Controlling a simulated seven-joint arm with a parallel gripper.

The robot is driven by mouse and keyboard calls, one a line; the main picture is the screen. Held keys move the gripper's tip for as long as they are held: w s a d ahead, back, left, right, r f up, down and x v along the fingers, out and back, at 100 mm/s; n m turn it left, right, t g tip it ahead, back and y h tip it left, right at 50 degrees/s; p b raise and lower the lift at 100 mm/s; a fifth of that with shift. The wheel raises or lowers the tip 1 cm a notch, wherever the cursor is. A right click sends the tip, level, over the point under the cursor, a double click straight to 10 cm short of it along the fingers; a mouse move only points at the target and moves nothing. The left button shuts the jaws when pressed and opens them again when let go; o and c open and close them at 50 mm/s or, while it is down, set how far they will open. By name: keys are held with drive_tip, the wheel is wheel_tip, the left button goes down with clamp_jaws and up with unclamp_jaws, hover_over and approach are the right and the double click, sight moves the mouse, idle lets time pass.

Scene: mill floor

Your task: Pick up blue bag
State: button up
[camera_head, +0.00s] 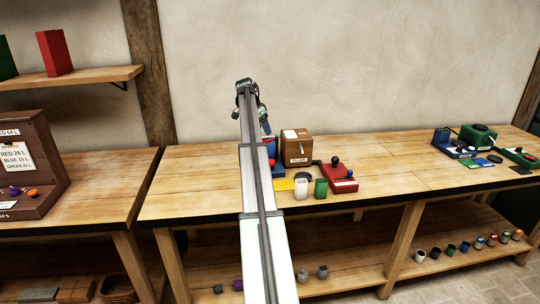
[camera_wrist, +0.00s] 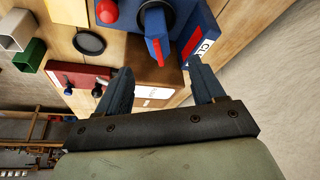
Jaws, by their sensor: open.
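The blue machine also shows partly behind my arm in the head view (camera_head: 278,169). My gripper (camera_head: 265,122) is above the back of the middle workbench, its fingers pointing down. In the wrist view my gripper (camera_wrist: 160,67) is open with nothing held, its fingers apart from the block.
A brown wooden box (camera_head: 297,149) stands right of the blue machine. A red device (camera_head: 340,180), a white container (camera_head: 301,189) and a green container (camera_head: 321,188) are near the front. Red (camera_head: 55,53) and green blocks stand on the wall shelf. The bench's left part is clear.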

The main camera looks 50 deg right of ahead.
sight(270, 144)
drive_tip(key=x, duration=0.5)
drive_tip(key=shift+s+d+f, duration=0.1)
drive_tip(key=shift+f, duration=0.25)
drive_tip(key=shift+x, duration=2.6)
drive_tip(key=shift+s, duration=0.2)
drive_tip(key=c, duration=1.2)
drive_tip(key=shift+r, duration=0.1)
